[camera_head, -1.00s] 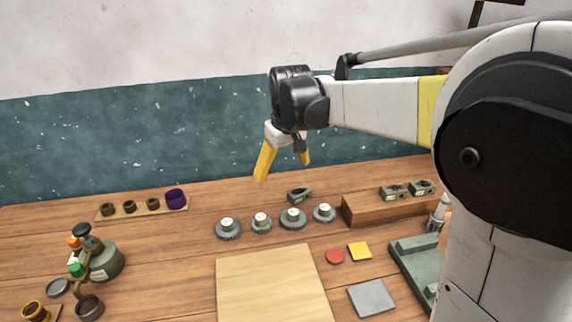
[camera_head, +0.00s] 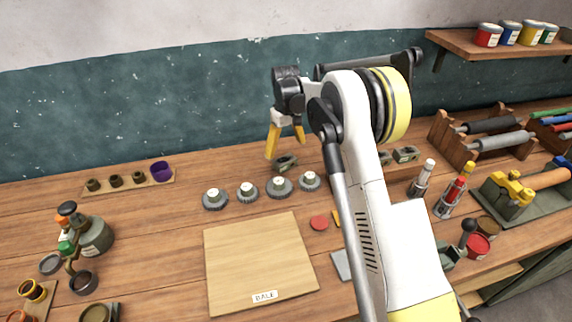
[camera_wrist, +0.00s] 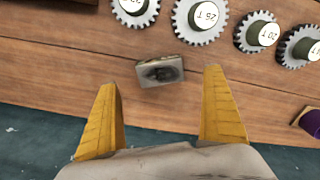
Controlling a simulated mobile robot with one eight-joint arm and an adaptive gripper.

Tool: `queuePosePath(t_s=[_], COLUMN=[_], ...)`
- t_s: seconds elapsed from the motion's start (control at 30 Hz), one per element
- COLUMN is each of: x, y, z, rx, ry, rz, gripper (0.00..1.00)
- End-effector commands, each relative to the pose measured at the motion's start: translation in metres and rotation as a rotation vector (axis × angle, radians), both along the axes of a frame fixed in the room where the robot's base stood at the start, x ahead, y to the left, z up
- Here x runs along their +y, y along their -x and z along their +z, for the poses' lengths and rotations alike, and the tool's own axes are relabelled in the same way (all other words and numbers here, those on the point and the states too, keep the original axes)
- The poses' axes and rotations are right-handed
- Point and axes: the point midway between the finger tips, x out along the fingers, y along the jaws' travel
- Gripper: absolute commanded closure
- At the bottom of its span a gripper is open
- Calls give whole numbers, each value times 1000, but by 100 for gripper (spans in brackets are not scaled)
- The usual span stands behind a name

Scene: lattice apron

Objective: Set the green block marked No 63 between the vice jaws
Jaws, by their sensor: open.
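A small grey-green block (camera_head: 287,163) with a dark hollow in its top stands on the table behind the row of gears. It also shows in the wrist view (camera_wrist: 160,71), ahead of and between my fingertips, apart from both. Its marking is not readable. My gripper (camera_head: 285,149) is open and empty, pointing down just above and behind this block; its yellow fingers frame the wrist view (camera_wrist: 159,81). Another similar block (camera_head: 405,154) sits on the riser, partly behind my arm. A grey-green fixture (camera_head: 447,256), perhaps the vice, is mostly hidden by my arm; its jaws are not visible.
Several labelled gears (camera_head: 280,188) stand close in front of the block. A wooden board (camera_head: 260,255) lies in front of them. A red disc (camera_head: 319,222) is beside it. A strip with rings and a purple cup (camera_head: 162,172) is at left. Bare table lies between.

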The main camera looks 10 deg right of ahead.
Motion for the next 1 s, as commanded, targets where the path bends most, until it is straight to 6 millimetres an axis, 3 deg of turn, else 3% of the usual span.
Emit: queuePosePath(t_s=[0.5, 0.73, 0.77, 0.97, 1.0], x=[2, 2, 2, 2, 2], y=[-5, -4, -4, -5, -5], z=[-65, -66, -66, -66, -66], rx=[-1, -1, -1, -1, -1], ry=[0, 0, 0, 0, 0], rz=[0, 0, 0, -1, -1], gripper=[3, 3, 9, 70, 71])
